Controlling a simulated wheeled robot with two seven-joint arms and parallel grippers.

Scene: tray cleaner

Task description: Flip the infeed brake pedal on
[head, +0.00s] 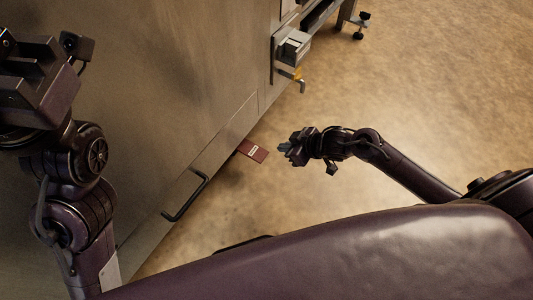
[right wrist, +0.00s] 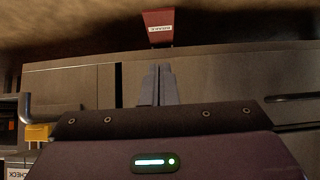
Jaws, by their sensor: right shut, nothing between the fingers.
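The infeed brake pedal is a dark red plate with a white label (head: 252,150), sticking out low from the bottom edge of the metal cabinet, near the floor. It also shows in the right wrist view (right wrist: 158,27), at top centre beyond my fingertips. My right gripper (head: 284,149) is shut and empty, a short way to the right of the pedal in the head view and apart from it. Its closed fingers (right wrist: 158,84) point toward the cabinet in the right wrist view. My left arm shows at the left of the head view, but its fingertips are not visible.
The metal cabinet (head: 165,90) fills the left side, with a black handle (head: 187,197) on its lower panel. A grey box with a yellow part (head: 298,74) juts out farther along. The tan floor (head: 430,100) is open to the right.

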